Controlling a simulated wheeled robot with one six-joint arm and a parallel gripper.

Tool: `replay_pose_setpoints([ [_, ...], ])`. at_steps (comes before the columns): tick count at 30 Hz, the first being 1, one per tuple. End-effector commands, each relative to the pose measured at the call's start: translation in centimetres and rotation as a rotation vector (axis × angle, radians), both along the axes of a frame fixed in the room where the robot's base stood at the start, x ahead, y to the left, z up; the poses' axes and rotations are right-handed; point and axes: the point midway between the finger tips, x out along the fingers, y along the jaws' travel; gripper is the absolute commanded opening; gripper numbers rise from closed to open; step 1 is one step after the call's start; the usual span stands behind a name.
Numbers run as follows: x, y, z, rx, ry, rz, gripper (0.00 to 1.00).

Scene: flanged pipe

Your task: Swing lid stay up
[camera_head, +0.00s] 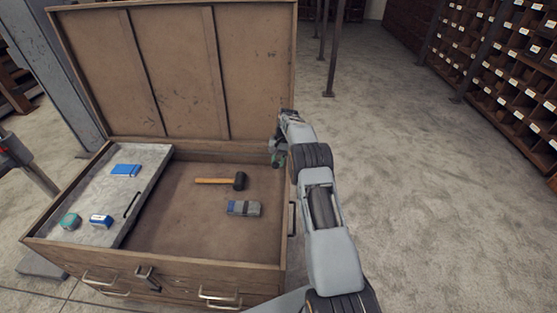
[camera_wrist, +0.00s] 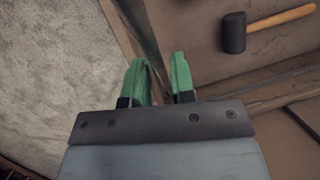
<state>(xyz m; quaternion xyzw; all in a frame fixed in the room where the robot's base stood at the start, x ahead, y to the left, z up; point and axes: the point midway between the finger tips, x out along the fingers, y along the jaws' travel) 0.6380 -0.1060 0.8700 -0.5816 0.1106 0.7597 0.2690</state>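The wooden chest's lid (camera_head: 180,70) stands open, upright at the back. A narrow metal bar, which looks like the lid stay (camera_wrist: 141,25), runs along the chest's side wall in the wrist view and passes between my green fingers. My gripper (camera_head: 277,158) is at the chest's right wall near the back corner; it also shows in the wrist view (camera_wrist: 158,75). The fingers stand apart with the bar between them. I cannot tell whether they touch it. In the head view the stay is hidden or too small to make out.
A black mallet (camera_head: 239,181) with a wooden handle and a grey-blue block (camera_head: 244,208) lie on the chest floor (camera_head: 180,220). A grey tray (camera_head: 95,190) at left holds several small items. Open concrete floor (camera_head: 420,200) lies to the right, with pigeonhole shelves (camera_head: 500,70) beyond.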

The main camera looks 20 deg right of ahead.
Motion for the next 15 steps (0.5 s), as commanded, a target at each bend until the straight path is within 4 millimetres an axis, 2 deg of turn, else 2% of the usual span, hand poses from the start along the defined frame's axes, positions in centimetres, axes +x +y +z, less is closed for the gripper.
replay_pose_setpoints([
  [5,0.3,-0.6,1.2,-0.001,-0.004,-0.003,0.23],
  [15,1.1,-1.8,5.6,0.000,-0.002,-0.002,0.23],
])
